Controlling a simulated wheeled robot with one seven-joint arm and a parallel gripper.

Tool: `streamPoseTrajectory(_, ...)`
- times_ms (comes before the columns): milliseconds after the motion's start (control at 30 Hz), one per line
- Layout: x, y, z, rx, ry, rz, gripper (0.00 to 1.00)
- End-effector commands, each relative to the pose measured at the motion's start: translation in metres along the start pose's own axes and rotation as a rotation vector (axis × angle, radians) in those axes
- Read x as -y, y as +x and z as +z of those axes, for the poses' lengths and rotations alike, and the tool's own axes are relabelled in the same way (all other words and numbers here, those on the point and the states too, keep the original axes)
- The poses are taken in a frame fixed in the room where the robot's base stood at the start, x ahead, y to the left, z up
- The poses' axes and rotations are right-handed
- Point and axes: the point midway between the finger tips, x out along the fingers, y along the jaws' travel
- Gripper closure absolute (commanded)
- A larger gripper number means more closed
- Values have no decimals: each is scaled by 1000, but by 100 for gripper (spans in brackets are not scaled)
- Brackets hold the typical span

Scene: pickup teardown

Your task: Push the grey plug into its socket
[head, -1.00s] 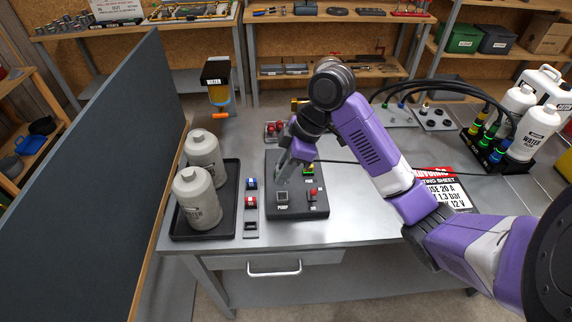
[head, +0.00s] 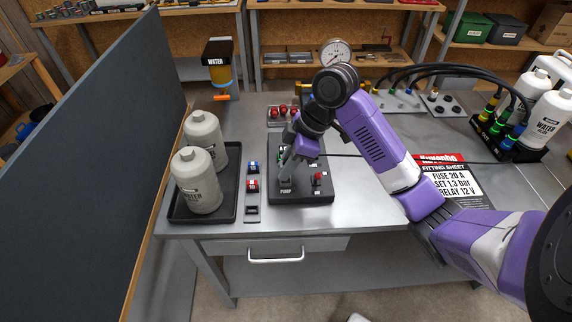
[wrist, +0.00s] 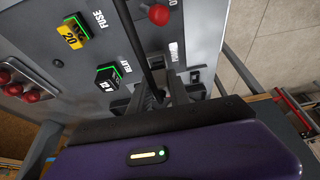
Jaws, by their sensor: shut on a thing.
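My gripper (head: 288,172) points down over the near left of the dark control panel (head: 315,197), just above the PUMP label. It is shut on the grey plug (head: 285,184), which sits at the PUMP position. The socket is hidden under the plug and fingers, so I cannot tell how deep the plug is. In the wrist view my gripper (wrist: 160,98) shows its two fingers close together, with a black cable running up between them. The plug is mostly hidden there.
A yellow fuse (wrist: 74,31) and a black relay (wrist: 108,76) sit on the panel, with a red knob (head: 319,177) to the right. Two grey bottles (head: 196,180) stand in a black tray (head: 212,218) at left. A fitting sheet (head: 450,180) lies at right.

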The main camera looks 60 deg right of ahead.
Motion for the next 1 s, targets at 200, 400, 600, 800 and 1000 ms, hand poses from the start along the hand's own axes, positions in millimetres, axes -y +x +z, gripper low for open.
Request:
streamPoseTrajectory(200,0,0,0,0,0,0,100)
streamPoseTrajectory(400,0,0,0,0,0,0,100)
streamPoseTrajectory(600,0,2,1,0,0,0,100)
streamPoseTrajectory(800,0,7,3,0,0,0,100)
streamPoseTrajectory(1000,0,12,5,1,0,0,100)
